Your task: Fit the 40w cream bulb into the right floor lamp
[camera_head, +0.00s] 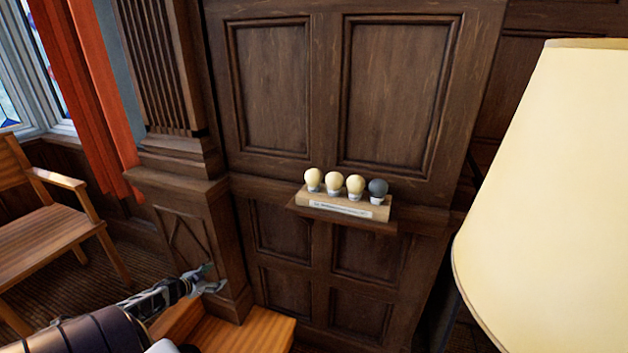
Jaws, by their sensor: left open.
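Three cream bulbs, at left (313,178), middle (334,183) and right (355,186), stand upright in a row with a dark grey bulb (378,189) in a light wooden holder (318,201). The holder's label is too small to read, so I cannot tell which bulb is 40w. A floor lamp's large cream shade (550,200) fills the right side; its socket is hidden. My left gripper (212,277) is open and empty, low and to the left of the holder, well apart from it. My right gripper is not in view.
The holder sits on a narrow wall ledge (330,221) against dark wood panelling (400,90). A wooden block or bench (255,331) lies below my left gripper. A wooden chair (50,230) and an orange curtain (85,90) are at left.

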